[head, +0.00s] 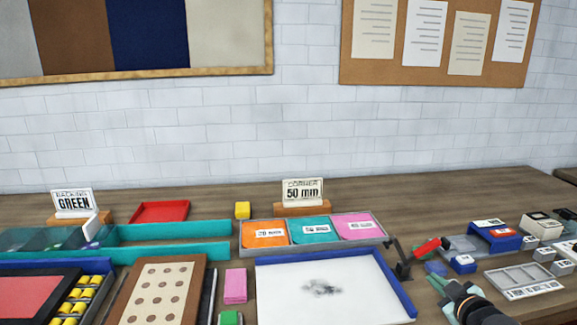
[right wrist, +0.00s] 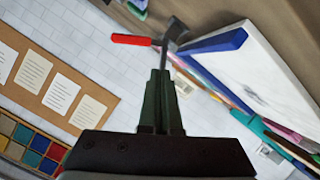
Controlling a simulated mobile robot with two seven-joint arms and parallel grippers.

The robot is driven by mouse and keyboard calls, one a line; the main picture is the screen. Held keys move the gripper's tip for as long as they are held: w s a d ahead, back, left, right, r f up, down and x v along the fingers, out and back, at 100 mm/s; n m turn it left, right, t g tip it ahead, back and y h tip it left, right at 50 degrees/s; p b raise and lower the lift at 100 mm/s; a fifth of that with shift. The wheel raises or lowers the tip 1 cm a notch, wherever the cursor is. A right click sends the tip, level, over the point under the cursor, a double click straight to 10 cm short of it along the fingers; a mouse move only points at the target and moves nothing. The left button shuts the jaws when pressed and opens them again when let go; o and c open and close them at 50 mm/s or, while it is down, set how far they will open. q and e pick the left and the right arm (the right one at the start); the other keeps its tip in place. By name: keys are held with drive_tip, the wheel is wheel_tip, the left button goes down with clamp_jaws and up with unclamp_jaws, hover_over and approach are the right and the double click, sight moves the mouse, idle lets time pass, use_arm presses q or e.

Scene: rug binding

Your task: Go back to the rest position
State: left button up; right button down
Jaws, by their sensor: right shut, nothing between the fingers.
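My right gripper (head: 442,285) is low at the right of the head view, over the table beside the white board. In the right wrist view its dark green fingers (right wrist: 161,90) are together with nothing between them. A hammer-like tool with a red handle (head: 428,247) and a dark head lies just beyond the fingertips in the head view. It also shows past the fingertips in the right wrist view, where its red handle (right wrist: 132,39) points left. I cannot tell whether the fingertips touch it. My left gripper is not in view.
The white board (head: 325,295) with a dark smudge has a blue right edge. Behind it, a grey tray (head: 383,237) holds orange, teal and pink cards. A blue box (head: 495,236) and a grey sectioned tray (head: 520,282) stand right.

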drive_tip(key=s+a+f+m+g, duration=0.1)
drive_tip(key=s+a+f+g, duration=0.2)
drive_tip(key=s+a+f, duration=0.45)
drive_tip(key=s+a+f+m+g, duration=0.1)
drive_tip(key=s+a+f+g, duration=0.3)
drive_tip(key=s, duration=0.6)
drive_tip(key=s+a+f+m+g, duration=0.1)
drive_tip(key=s+a+g, duration=0.1)
drive_tip(key=s, duration=0.7)
drive_tip(key=s+a+f+m+g, duration=0.1)
drive_tip(key=s+a+f+g, duration=0.1)
drive_tip(key=s, duration=0.7)
drive_tip(key=w+a+f+t+y, duration=0.1)
drive_tip(key=w+a+f+t, duration=0.1)
drive_tip(key=f, duration=0.3)
drive_tip(key=w+a+f+t+y, duration=0.1)
drive_tip(key=w+a+f+t, duration=0.1)
drive_tip(key=f, duration=0.4)
drive_tip(key=shift+w+a+t+y, duration=0.4)
drive_tip(key=shift+w+t, duration=0.25)
drive_tip(key=shift+t, duration=0.45)
